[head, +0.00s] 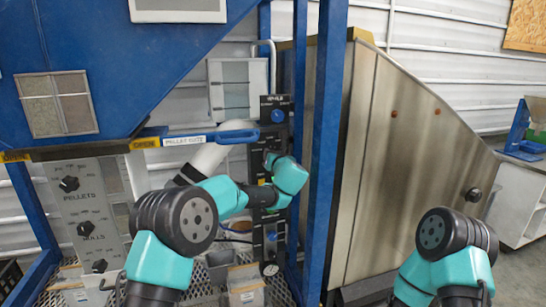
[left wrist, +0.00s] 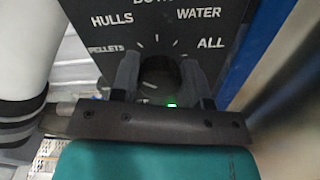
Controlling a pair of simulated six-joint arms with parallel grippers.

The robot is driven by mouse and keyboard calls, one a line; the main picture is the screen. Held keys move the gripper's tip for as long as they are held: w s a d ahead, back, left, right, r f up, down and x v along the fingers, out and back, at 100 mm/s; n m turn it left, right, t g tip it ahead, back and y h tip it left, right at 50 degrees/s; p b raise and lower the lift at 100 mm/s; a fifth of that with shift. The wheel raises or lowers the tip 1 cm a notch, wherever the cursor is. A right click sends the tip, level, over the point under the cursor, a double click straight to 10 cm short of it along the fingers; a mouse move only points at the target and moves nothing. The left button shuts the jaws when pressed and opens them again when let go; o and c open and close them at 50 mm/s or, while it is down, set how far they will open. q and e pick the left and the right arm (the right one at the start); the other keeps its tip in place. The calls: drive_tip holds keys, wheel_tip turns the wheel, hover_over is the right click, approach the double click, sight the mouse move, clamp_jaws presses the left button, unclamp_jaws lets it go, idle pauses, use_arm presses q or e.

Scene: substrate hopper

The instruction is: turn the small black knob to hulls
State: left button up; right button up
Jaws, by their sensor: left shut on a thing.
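The small black knob (left wrist: 160,76) sits on a dark panel in the left wrist view, with white labels around it: PELLETS, HULLS, a partly cut-off one at top, WATER and ALL. HULLS is up and left of the knob. My left gripper (left wrist: 161,82) has one finger on each side of the knob and is shut on it. I cannot make out where the knob points. In the head view the tall black panel (head: 273,110) stands beside a blue post, and my left arm hides the knob. My right gripper is out of view; only part of that arm shows at lower right.
A grey panel (head: 85,205) with several black knobs stands at left. A blue handle (head: 232,137) sticks out left of the black panel. The blue post (head: 322,150) is close on its right, then a steel hopper (head: 410,150). Bins stand on a mesh shelf below.

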use_arm(q)
drive_tip(key=shift+m, duration=1.2)
drive_tip(key=o, duration=0.9)
drive_tip(key=shift+s, duration=0.1)
drive_tip(key=v, duration=1.7)
drive_tip(key=shift+d, duration=0.15)
drive_tip(key=shift+f, duration=0.15)
